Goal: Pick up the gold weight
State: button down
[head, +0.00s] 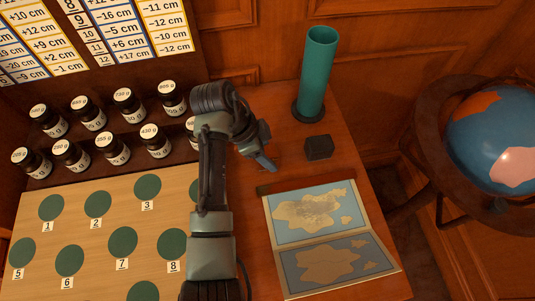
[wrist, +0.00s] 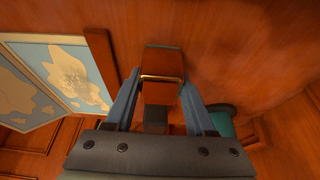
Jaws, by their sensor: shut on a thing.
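The gold weight (wrist: 163,62) is a small shiny block with a bright gold edge, its faces mirroring the brown wood. In the wrist view it sits between the two blue-grey fingers of my gripper (wrist: 161,84), which is shut on it. In the head view my gripper (head: 270,166) is over the wooden desk, left of the dark block; I cannot make out the weight there. Whether the weight touches the desk I cannot tell.
A dark block (head: 319,148) lies to the right, with a tall teal cylinder (head: 317,75) behind it. An open map book (head: 322,247) lies in front. Labelled jars (head: 112,148) stand left, behind a board (head: 105,215) with numbered green circles. A globe (head: 495,135) stands far right.

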aim_at(268, 151)
dwell(0.3)
notch_tip(268, 151, up, 10)
jog(key=shift+r, duration=0.1)
dwell(0.4)
jog(key=shift+p, duration=0.3)
